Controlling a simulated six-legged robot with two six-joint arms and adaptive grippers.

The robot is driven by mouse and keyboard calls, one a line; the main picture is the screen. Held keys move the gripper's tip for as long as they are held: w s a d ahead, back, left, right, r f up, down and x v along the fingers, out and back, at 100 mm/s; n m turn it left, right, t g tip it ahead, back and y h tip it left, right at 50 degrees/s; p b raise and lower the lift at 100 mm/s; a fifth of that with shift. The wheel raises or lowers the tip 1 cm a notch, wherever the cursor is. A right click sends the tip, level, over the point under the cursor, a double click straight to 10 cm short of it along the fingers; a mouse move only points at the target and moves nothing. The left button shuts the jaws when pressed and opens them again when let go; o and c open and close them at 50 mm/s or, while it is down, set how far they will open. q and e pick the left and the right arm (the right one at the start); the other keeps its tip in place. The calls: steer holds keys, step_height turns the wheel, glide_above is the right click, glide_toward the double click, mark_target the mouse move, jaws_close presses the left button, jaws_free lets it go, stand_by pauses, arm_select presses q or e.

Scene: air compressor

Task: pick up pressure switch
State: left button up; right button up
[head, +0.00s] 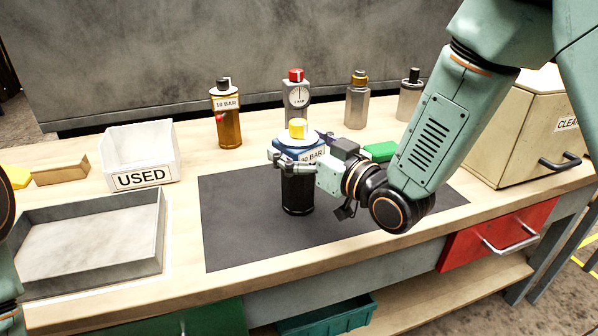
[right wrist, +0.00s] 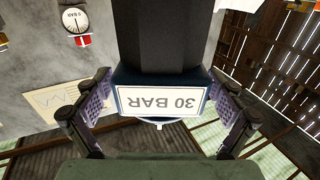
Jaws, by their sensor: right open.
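A device with a blue band labelled "30 BAR" (right wrist: 160,101), a dark cylindrical body and a yellow top stands upright on the dark mat (head: 235,235). It also shows in the head view (head: 297,193); I take it as the pressure switch. My right gripper (head: 281,163) reaches it from the right at the blue band. In the right wrist view its open fingers (right wrist: 160,110) stand on both sides of the labelled part, with small gaps. The far side of the device is hidden. My left gripper is out of view.
A white "USED" bin (head: 141,150) and grey tray (head: 85,275) are left. A beige box (head: 530,130) is right. The mat's front left is clear.

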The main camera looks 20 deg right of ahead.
steer(key=shift+c, duration=1.3)
steer(key=c, duration=1.7)
